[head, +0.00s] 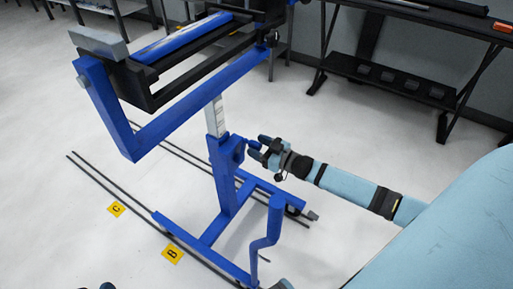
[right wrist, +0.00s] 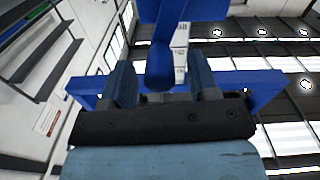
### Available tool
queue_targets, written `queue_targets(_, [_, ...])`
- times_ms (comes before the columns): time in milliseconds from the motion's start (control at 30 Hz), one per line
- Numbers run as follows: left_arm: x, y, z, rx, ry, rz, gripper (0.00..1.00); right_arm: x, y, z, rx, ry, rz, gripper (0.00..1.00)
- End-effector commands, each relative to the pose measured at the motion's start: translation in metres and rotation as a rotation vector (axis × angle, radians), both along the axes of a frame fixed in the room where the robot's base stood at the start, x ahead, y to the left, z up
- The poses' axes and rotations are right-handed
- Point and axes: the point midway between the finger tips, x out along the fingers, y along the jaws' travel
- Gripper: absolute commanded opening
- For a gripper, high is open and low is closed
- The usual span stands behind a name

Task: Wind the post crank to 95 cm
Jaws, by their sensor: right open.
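The blue post stand (head: 222,180) stands on floor rails, with a pale scale strip (head: 215,117) on its upright. In the right wrist view the scale (right wrist: 181,50) has dark marks too small to read surely. A small blue crank handle (head: 252,144) sticks out from the post's side. My right gripper (head: 257,148) is open at this handle. In the right wrist view the handle (right wrist: 160,65) lies between the two open fingers, with gaps showing on both sides. Small dark pieces at the head view's bottom edge may be my left gripper (head: 107,286); its jaws are not clear.
A blue frame with a black carriage (head: 150,85) rises above the post. Another bent blue bar (head: 265,245) stands at the front of the base. Yellow floor markers C (head: 116,209) and B (head: 172,254) lie beside the rails. A dark bench (head: 420,90) stands at the back right.

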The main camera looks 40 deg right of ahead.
Motion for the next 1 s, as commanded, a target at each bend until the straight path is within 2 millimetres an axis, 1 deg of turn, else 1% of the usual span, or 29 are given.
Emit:
queue_targets(133, [0.0002, -0.0011, 0.0038, -0.012, -0.018, -0.001, 0.43, 0.0076, 0.0034, 0.0000, 0.000, 0.000, 0.000, 0.55])
queue_targets(400, [0.0007, -0.0012, 0.0095, -0.016, -0.030, -0.003, 0.43, 0.0081, 0.0036, 0.0001, 0.000, 0.001, 0.000, 0.55])
queue_targets(467, [0.0009, -0.0013, 0.0094, -0.015, -0.030, -0.003, 0.43, 0.0080, 0.0036, 0.0001, 0.000, 0.001, 0.000, 0.41])
queue_targets(500, [0.0010, -0.0013, 0.0093, -0.015, -0.030, -0.003, 0.43, 0.0080, 0.0036, 0.0001, 0.000, 0.001, 0.000, 0.32])
queue_targets(567, [0.0012, -0.0014, 0.0089, -0.013, -0.030, -0.003, 0.43, 0.0079, 0.0036, 0.0001, 0.000, 0.001, 0.000, 0.18])
queue_targets(600, [0.0014, -0.0015, 0.0084, -0.013, -0.029, -0.003, 0.43, 0.0079, 0.0036, 0.0001, 0.000, 0.001, 0.000, 0.09])
queue_targets(633, [0.0014, -0.0015, 0.0081, -0.013, -0.028, -0.003, 0.43, 0.0079, 0.0036, 0.0001, 0.000, 0.001, 0.000, 0.02])
queue_targets(667, [0.0015, -0.0015, 0.0078, -0.012, -0.027, -0.003, 0.43, 0.0080, 0.0035, 0.0001, 0.000, 0.001, 0.000, 0.00])
queue_targets(1000, [0.0016, -0.0005, 0.0046, 0.006, -0.004, -0.004, 0.43, 0.0066, 0.0067, 0.0024, -0.036, -0.013, 0.000, 0.00])
